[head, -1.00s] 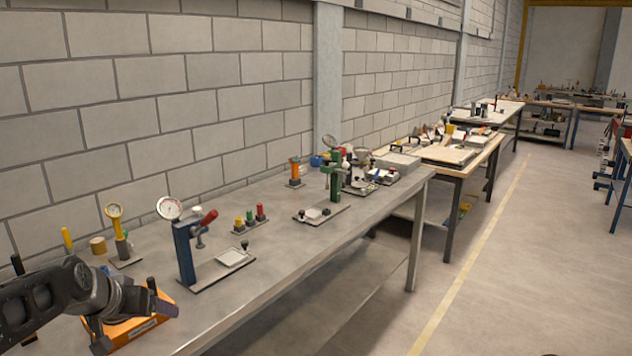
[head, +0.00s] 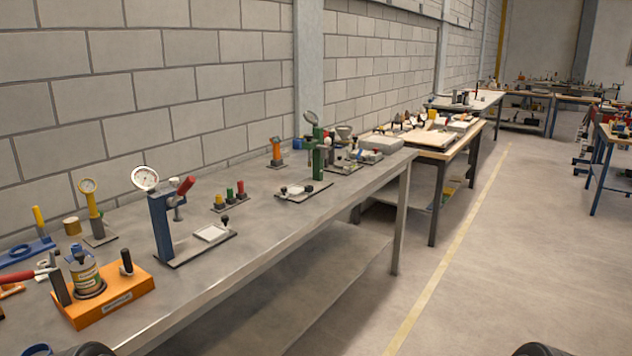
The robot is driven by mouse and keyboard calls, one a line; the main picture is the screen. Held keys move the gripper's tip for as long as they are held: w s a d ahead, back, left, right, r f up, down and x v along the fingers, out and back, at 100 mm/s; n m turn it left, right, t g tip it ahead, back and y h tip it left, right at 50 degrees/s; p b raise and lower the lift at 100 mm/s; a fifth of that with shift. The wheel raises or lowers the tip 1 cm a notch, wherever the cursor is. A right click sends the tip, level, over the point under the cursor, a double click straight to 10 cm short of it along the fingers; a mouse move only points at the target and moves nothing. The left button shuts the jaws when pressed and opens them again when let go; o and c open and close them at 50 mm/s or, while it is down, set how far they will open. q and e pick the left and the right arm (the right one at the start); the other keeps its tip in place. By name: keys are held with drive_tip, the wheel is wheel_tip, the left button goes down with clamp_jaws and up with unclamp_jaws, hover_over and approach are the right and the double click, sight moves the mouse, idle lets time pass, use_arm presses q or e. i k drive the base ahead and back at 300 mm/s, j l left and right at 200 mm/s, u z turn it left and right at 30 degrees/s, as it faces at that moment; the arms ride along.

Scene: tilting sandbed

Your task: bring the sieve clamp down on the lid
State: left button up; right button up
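An orange base block (head: 128,301) with a small label stands at the front left of the near bench. A round jar-like sieve stack (head: 85,273) with a yellowish label stands on it, with a small blue-topped part (head: 75,251) above. A dark upright post (head: 60,288) stands at its left, and a red handle (head: 36,275) reaches out leftward beside it. I cannot tell whether the clamp touches the lid. A black-knobbed post (head: 126,262) stands at the right of the block. Neither gripper shows; only dark rounded parts of me show at the bottom edge.
A blue press with a gauge (head: 162,228) and a white plate stands right of the block. A yellow-handled gauge tool (head: 93,208) and a blue fixture (head: 28,253) stand behind.

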sight(22, 275)
drive_tip(key=u, duration=1.5)
